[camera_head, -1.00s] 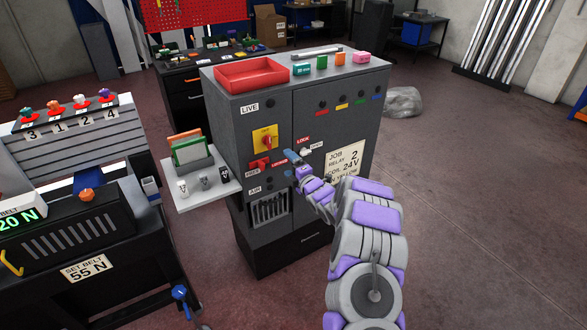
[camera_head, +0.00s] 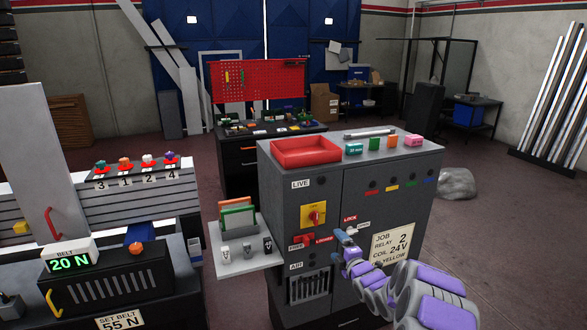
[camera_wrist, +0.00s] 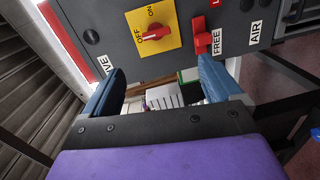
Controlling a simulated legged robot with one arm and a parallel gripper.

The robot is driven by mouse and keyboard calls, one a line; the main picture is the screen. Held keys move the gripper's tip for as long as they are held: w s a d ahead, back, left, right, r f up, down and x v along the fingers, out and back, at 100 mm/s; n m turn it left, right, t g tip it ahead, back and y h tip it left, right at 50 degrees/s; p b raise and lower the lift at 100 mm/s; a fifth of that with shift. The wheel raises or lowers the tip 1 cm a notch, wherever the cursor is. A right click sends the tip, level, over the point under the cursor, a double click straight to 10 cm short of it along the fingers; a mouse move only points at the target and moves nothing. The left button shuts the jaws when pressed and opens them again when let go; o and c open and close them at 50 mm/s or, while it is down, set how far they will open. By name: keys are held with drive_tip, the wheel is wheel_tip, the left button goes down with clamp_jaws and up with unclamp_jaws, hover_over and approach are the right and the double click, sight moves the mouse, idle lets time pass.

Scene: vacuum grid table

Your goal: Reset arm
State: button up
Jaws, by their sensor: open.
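My gripper (camera_head: 345,238) is in front of the grey control cabinet (camera_head: 345,285), just below and right of the yellow switch plate with its red knob (camera_head: 314,213). In the wrist view its two blue fingers stand apart with a gap between them, and nothing is held in my gripper (camera_wrist: 163,85). The right finger overlaps the lower end of the red FREE lever (camera_wrist: 202,38) in that view; I cannot tell whether they touch. My purple and grey arm reaches in from the lower right of the head view and covers part of the cabinet front.
A side shelf (camera_head: 240,262) holds coloured cards and small labelled blocks. A red tray (camera_head: 306,152) and several small coloured blocks sit on the cabinet top. A belt machine (camera_head: 110,285) stands at left. The floor right of the cabinet is mostly clear.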

drive_tip(key=s+a+r+m+g+h, duration=0.15)
drive_tip(key=s+r+m+g, duration=0.3)
drive_tip(key=s, duration=0.55)
drive_tip(key=s+a+r+m+g+h, duration=0.1)
drive_tip(key=s+r+m+g+h, duration=0.3)
drive_tip(key=s, duration=0.5)
drive_tip(key=s+a+r+m+g, duration=0.1)
drive_tip(key=s+m+g, duration=0.4)
drive_tip(key=s, duration=1.7)
drive_tip(key=s+a+r+m+g, duration=0.1)
drive_tip(key=s+m+g, duration=0.3)
drive_tip(key=s, duration=1.8)
drive_tip(key=m+y, duration=0.1)
drive_tip(key=m, duration=0.2)
drive_tip(key=shift+a+r+g, duration=0.25)
drive_tip(key=shift+a+g, duration=0.1)
